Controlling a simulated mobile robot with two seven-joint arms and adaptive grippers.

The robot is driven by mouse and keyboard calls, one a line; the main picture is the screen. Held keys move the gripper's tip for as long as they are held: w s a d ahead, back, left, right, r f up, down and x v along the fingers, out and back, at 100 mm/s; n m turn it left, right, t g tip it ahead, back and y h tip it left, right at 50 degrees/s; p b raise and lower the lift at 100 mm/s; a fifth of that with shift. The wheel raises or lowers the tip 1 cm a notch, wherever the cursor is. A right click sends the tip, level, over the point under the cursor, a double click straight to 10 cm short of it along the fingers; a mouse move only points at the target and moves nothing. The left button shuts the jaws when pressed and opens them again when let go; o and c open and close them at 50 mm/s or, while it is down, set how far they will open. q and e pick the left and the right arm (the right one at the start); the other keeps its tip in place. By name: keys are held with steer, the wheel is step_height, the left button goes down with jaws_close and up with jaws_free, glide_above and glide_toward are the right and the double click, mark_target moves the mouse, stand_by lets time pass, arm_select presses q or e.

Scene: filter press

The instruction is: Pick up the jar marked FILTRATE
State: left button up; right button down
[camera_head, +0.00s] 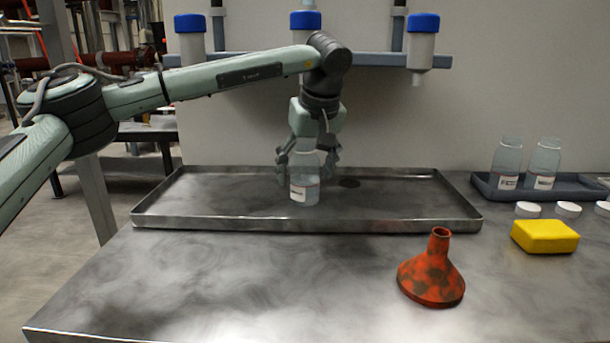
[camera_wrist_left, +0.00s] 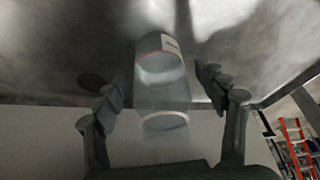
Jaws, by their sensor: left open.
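A clear glass jar (camera_head: 304,190) with a white label stands upright in the shallow metal tray (camera_head: 400,218), near its middle. The label's print is too small to read surely. My left gripper (camera_head: 307,165) comes down over the jar from above, with a finger on each side of it. In the left wrist view the jar (camera_wrist_left: 160,72) lies between the open fingers (camera_wrist_left: 164,90), with gaps visible on both sides. My right gripper is not in view.
Two more labelled jars (camera_head: 507,165) (camera_head: 543,165) stand in a dark tray (camera_head: 560,192) at the right. White lids (camera_head: 528,210), a yellow block (camera_head: 545,236) and a red funnel (camera_head: 431,275) lie on the table. Blue-capped bottles (camera_head: 423,45) hang on a rack behind. The table's front left is clear.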

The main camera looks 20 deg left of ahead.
arm_select(q)
steer(key=shift+w+a+f, duration=0.35)
steer(key=shift+w+a, duration=0.25)
steer(key=shift+w, duration=0.1)
steer(key=shift+w+f, duration=0.1)
steer(key=shift+f, duration=0.1)
steer(key=c, duration=1.5)
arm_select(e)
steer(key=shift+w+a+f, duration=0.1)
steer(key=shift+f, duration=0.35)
arm_select(q)
steer(key=shift+r, duration=0.15)
